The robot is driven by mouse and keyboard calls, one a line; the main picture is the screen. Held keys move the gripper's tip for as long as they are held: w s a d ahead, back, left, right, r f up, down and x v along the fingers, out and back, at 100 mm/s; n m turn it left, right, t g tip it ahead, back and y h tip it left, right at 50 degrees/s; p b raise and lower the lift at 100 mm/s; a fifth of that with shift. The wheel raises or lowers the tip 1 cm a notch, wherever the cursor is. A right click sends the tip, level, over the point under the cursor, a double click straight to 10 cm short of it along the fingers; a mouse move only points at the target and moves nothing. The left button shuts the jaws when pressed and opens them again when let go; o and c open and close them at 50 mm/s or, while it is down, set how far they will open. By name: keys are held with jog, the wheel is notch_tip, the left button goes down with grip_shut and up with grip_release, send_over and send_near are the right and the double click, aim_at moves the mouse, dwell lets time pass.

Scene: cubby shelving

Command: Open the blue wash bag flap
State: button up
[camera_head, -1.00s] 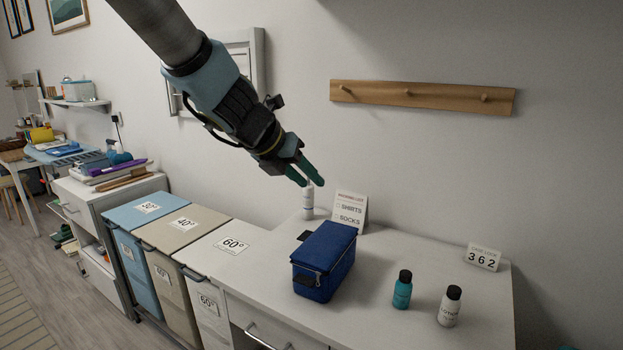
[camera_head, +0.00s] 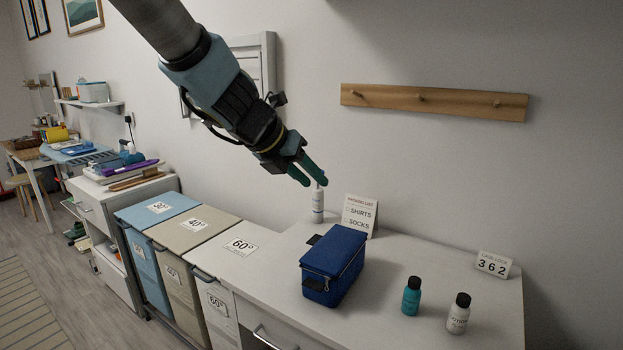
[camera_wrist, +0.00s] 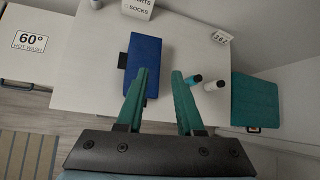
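The blue wash bag (camera_head: 333,262) stands on the white counter, its lid flap closed on top, with a dark tab at its back left and another handle at its front. It also shows from above in the wrist view (camera_wrist: 144,60), ahead of and partly behind the left finger. My gripper (camera_head: 313,180) is in the air above and behind the bag, apart from it. In the wrist view its two green fingers (camera_wrist: 160,72) are spread with nothing between them, so it is open and empty.
A white bottle (camera_head: 318,204) and a packing-list sign (camera_head: 360,214) stand behind the bag. A teal bottle (camera_head: 411,296), a white lotion bottle (camera_head: 458,314) and a number sign (camera_head: 493,264) are to its right. Laundry bins (camera_head: 197,224) adjoin the counter on the left.

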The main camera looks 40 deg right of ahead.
jog(key=p+v, duration=0.1)
jog(key=v, duration=0.9)
